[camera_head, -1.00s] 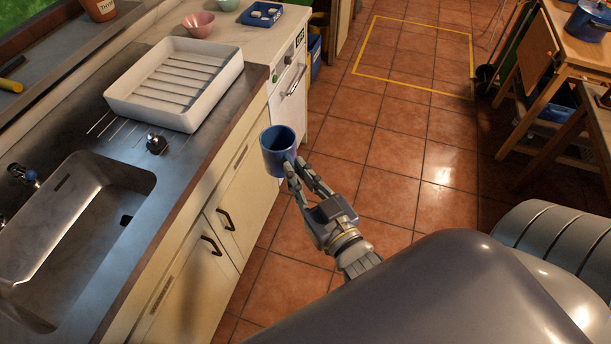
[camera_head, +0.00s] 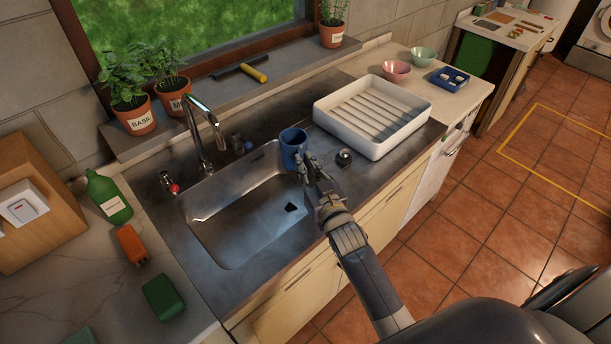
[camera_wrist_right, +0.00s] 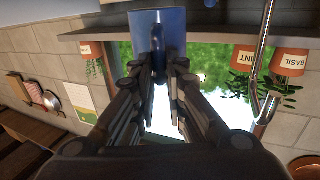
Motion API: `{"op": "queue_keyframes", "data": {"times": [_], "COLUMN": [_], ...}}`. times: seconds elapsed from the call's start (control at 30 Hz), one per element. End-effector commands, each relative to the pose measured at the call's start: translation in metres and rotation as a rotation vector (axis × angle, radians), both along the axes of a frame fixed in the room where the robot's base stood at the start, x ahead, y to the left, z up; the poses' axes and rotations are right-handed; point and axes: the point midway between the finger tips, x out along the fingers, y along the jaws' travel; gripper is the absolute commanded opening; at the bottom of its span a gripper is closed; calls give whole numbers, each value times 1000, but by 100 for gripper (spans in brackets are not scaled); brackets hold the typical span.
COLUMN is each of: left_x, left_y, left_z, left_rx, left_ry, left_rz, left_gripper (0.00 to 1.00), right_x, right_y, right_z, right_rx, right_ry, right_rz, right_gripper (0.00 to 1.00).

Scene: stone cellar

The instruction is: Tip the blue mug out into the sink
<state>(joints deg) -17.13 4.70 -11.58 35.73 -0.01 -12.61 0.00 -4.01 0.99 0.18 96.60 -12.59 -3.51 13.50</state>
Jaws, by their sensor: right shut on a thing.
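The blue mug (camera_head: 292,146) is held by my right gripper (camera_head: 306,170) over the right end of the metal sink (camera_head: 230,241). The mug looks upright, with its rim facing up; its contents cannot be made out. In the right wrist view the mug (camera_wrist_right: 175,28) shows at the top, and the fingers (camera_wrist_right: 160,70) are closed on its handle side. The sink basin looks empty, with a dark drain spot on its floor. My left gripper is in neither view.
A tall tap (camera_head: 208,125) rises behind the sink, left of the mug. A white dish rack (camera_head: 350,135) stands to the right. Potted herbs (camera_head: 135,120) stand on the sill.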

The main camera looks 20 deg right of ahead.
Motion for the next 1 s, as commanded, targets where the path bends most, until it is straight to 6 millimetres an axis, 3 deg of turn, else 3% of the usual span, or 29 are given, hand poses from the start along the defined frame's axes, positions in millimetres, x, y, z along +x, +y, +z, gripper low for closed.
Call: {"op": "queue_keyframes", "data": {"times": [1.0], "left_x": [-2], "left_y": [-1], "left_z": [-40], "left_rx": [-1], "left_ry": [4], "left_rz": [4], "left_gripper": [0], "right_x": [3], "right_y": [-9], "right_z": [-31], "right_rx": [-353], "right_ry": [1], "right_rz": [0], "right_gripper": [0]}}
